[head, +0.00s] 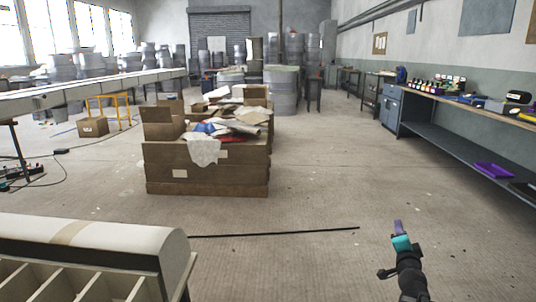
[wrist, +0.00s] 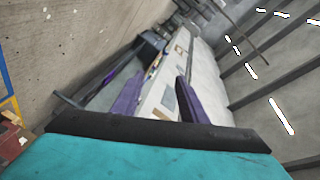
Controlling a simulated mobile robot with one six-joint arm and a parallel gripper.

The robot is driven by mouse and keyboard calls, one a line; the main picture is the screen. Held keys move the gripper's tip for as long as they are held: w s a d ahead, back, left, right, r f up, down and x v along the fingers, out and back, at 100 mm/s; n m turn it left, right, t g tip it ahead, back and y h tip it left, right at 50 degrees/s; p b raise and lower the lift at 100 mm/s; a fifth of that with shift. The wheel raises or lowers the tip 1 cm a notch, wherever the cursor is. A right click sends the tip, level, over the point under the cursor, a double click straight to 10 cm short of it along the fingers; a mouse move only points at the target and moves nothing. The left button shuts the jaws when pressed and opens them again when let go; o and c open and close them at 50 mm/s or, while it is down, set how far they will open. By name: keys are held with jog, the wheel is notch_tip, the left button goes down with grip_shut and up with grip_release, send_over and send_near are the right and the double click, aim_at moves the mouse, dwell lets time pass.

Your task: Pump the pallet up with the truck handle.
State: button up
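My gripper (head: 398,226), teal with purple fingers, is at the lower right of the head view, above bare floor. In the wrist view its two purple fingers (wrist: 156,92) stand apart with nothing between them. I cannot make out a pallet truck or its handle in either view. A large cardboard crate (head: 205,172) heaped with scrap stands on the floor left of centre; I cannot tell whether a pallet is under it. My gripper is well apart from it.
A blue-grey workbench (head: 455,146) runs along the right wall. A white roll on a slatted rack (head: 90,245) fills the lower left. A thin black rod (head: 275,233) lies in front. Drums (head: 283,88) stand at the back. The middle floor on the right is clear.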

jog(key=w+a+f+n+g+y+p, duration=0.1)
jog(key=a+f+n+y+p, duration=0.4)
jog(key=a, duration=0.6)
jog(key=s+a+f+n+g+y+p, duration=0.35)
jog(key=s+a+f+p, duration=0.2)
jog(key=a+f, duration=0.5)
jog(key=s+a+f+n+g+y+p, duration=0.2)
jog(key=s+a+f+n+g+p, duration=0.35)
jog(key=a, duration=0.75)
jog(key=s+a+f+n+g+p, duration=0.1)
jog(key=s+a+f+g, duration=0.15)
jog(key=s+f, duration=0.6)
jog(key=s+a+f+n+g+p, duration=0.1)
jog(key=s+a+f+g+p, duration=0.15)
jog(key=s, duration=1.05)
jog(key=s+d+g+h, duration=0.4)
jog(key=s+d, duration=0.5)
jog(key=s, duration=0.5)
jog(key=g, duration=0.2)
jog(key=shift+s+d+f+g+h+b, duration=0.15)
jog(key=shift+s+f+g+h+b, duration=0.1)
jog(key=shift+g+h+b, duration=0.1)
